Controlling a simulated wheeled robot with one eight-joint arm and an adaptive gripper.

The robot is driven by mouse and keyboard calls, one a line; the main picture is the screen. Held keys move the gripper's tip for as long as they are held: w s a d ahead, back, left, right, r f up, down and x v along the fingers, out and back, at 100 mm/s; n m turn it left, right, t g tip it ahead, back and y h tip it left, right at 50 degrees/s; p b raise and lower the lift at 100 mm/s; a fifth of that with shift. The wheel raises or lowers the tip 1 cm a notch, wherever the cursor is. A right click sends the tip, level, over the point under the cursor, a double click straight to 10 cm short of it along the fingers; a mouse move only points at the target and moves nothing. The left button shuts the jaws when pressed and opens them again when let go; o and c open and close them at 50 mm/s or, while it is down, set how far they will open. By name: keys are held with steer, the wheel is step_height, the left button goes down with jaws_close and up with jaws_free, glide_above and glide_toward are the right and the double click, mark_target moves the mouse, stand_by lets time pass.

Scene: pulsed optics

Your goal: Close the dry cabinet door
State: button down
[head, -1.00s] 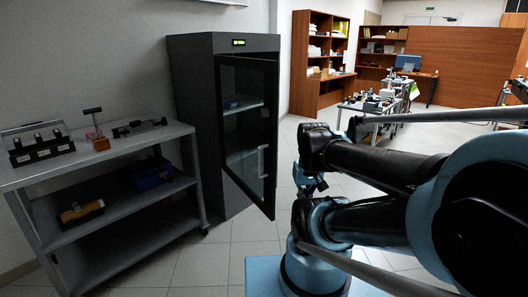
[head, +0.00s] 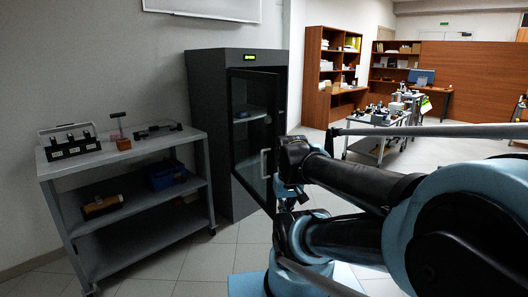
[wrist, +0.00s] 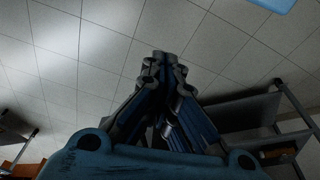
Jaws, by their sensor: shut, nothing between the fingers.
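The dry cabinet (head: 208,120) is a tall dark grey box with a lit green display, standing against the wall left of centre in the head view. Its dark-framed glass door (head: 250,125) stands ajar, swung out toward me, with a pale vertical handle (head: 264,163) near its free edge. A shelf shows through the glass. My gripper (wrist: 163,58) is shut and empty in the wrist view, over pale floor tiles. In the head view my gripper (head: 288,195) is small and partly hidden by my arm, close to the door's free edge in the picture; I cannot tell if they touch.
A grey shelf cart (head: 130,160) with several instruments stands left of the cabinet. Another cart (head: 372,144) with equipment stands behind my arm, before wooden shelves (head: 330,75). Tiled floor (head: 225,245) is clear in front of the cabinet. A dark shelf-like structure (wrist: 240,108) shows at right in the wrist view.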

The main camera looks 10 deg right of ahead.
steer(key=w+r+n+h, duration=0.4)
steer(key=w+r+n, duration=0.8)
steer(key=w, duration=0.3)
steer(key=w+a+r+n+h, duration=0.2)
steer(key=w+a+n, duration=0.35)
steer(key=w, duration=0.25)
steer(key=w+a+r+n+h, duration=0.35)
steer(key=w+a, duration=0.25)
steer(key=w, duration=0.2)
glide_toward(273, 155)
step_height(273, 155, down, 2)
steer(key=shift+w+d+f+t+y, duration=0.1)
steer(key=shift+w+d+f+y, duration=0.05)
steer(key=shift+d, duration=0.4)
steer(key=shift+w+d+f+t+y, duration=0.1)
steer(key=shift+w+d+y, duration=0.05)
steer(key=shift+d, duration=0.45)
steer(key=shift+w+d+f+t+y, duration=0.1)
steer(key=shift+w+d+f+y, duration=0.05)
steer(key=shift+d, duration=0.4)
